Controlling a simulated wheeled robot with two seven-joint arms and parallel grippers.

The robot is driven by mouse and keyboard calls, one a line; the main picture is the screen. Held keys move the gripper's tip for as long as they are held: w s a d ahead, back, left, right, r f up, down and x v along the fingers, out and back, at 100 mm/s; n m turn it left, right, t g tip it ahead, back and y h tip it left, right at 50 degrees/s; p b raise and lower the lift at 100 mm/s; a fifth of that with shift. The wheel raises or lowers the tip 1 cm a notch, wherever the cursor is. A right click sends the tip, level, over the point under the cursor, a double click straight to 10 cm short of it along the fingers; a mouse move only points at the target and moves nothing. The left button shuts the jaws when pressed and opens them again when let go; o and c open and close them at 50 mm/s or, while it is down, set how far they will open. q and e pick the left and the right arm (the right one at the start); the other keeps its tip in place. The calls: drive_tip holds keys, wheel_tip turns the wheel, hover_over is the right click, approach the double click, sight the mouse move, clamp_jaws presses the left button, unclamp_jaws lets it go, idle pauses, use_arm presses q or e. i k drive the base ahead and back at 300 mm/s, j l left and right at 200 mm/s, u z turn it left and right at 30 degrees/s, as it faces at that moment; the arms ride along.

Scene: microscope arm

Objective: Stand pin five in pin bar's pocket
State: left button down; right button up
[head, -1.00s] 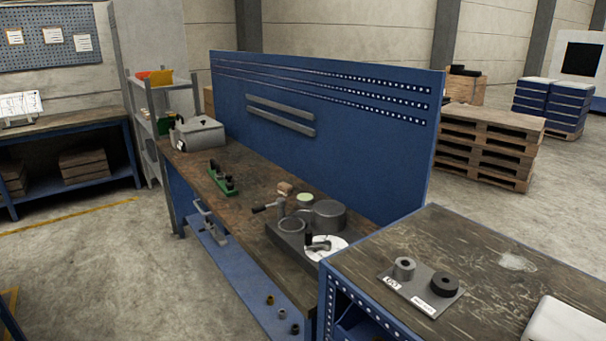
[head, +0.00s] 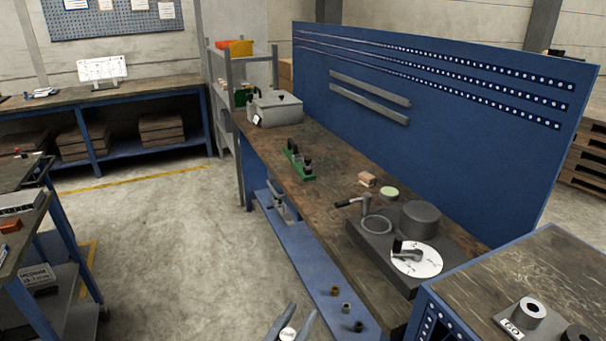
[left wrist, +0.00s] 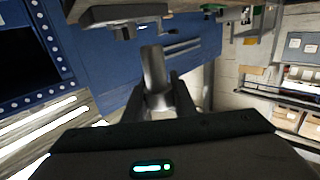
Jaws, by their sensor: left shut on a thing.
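My left gripper (head: 291,318) is at the bottom edge of the head view, shut on a pin (head: 287,334) with a pale, marked round end. In the left wrist view the pin (left wrist: 154,70) is a grey cylinder between the dark fingers; its number cannot be read. A green bar (head: 304,173) with dark upright pieces on it lies on the long bench; it looks like the pin bar. The held pin is well apart from it, towards the front. The bar's pocket is too small to make out. My right gripper is not in view.
On the long bench (head: 318,193) stand a grey fixture (head: 372,239) with a white dial (head: 416,262), a wooden block (head: 367,179) and a grey case (head: 274,109). Several small bushings sit on the blue lower shelf (head: 307,261). Bench top around the green bar is clear.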

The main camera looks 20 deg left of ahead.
sight(298, 160)
drive_tip(key=i+j+z, duration=0.1)
drive_tip(key=i+j, duration=0.15)
drive_tip(key=j, duration=0.2)
drive_tip(key=i+j+z, duration=0.1)
drive_tip(key=i+j, duration=0.2)
drive_tip(key=j, duration=0.15)
drive_tip(key=i+j, duration=0.2)
drive_tip(key=j, duration=0.25)
drive_tip(key=i+j+z, duration=0.15)
drive_tip(key=j, duration=0.35)
drive_tip(key=i+j+z, duration=0.1)
drive_tip(key=i+j, duration=0.2)
drive_tip(key=j, duration=0.2)
drive_tip(key=i+j+z, duration=0.1)
drive_tip(key=j, duration=0.45)
drive_tip(key=i+j+z, duration=0.1)
drive_tip(key=i+j, duration=0.2)
drive_tip(key=j, duration=0.25)
drive_tip(key=i+j, duration=0.15)
drive_tip(key=j, duration=0.35)
drive_tip(key=z, duration=0.05)
